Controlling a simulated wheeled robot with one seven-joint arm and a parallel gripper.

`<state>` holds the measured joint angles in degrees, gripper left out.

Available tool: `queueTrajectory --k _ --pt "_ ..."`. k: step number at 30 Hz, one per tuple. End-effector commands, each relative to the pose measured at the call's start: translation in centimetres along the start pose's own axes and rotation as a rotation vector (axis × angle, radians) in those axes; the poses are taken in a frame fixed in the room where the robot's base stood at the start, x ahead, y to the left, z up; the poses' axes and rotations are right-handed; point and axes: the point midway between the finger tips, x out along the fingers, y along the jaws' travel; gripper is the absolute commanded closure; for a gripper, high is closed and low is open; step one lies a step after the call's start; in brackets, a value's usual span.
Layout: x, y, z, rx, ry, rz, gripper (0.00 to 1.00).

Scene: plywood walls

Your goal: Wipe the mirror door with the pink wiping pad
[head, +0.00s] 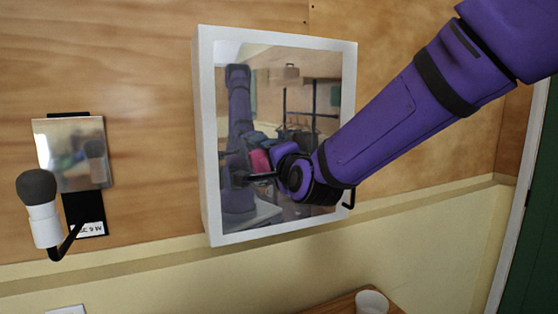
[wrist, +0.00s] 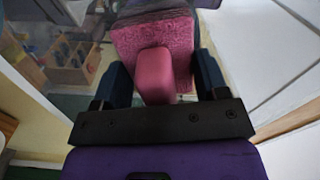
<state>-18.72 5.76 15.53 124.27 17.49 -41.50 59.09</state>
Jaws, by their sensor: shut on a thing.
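The mirror door (head: 325,80) fronts a white-framed cabinet on the plywood wall and reflects the room and my purple arm. My gripper (wrist: 160,68) is shut on the pink wiping pad (wrist: 125,40), with a finger on each side of its lighter pink handle. The pad's broad face points away from the wrist, towards the mirror; I cannot tell whether it touches the glass. In the head view my wrist covers the lower middle of the door. A pink patch shows there beside it; I cannot tell pad from reflection.
A black door handle (head: 349,199) shows at the cabinet's lower right. A wall fixture (head: 70,153) with a shiny plate and a white, dark-topped cylinder (head: 43,210) is to the left. A white cup (head: 371,301) stands on a wooden surface below.

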Motion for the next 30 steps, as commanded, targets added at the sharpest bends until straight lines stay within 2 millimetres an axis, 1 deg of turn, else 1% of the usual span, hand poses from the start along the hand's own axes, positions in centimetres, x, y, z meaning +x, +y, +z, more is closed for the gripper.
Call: queueTrajectory --k 1,9,16,22,30 --pt "0.0 -0.2 0.5 0.0 -0.003 -0.002 0.52" --pt "-0.1 -0.7 2.4 0.0 -0.003 0.0 0.52" --pt "-0.1 -0.9 3.2 0.0 -0.001 0.0 0.52" --pt "0.1 -0.8 2.9 0.0 0.0 0.0 0.52" --pt "0.1 -0.3 0.8 -0.001 0.004 0.0 0.52"
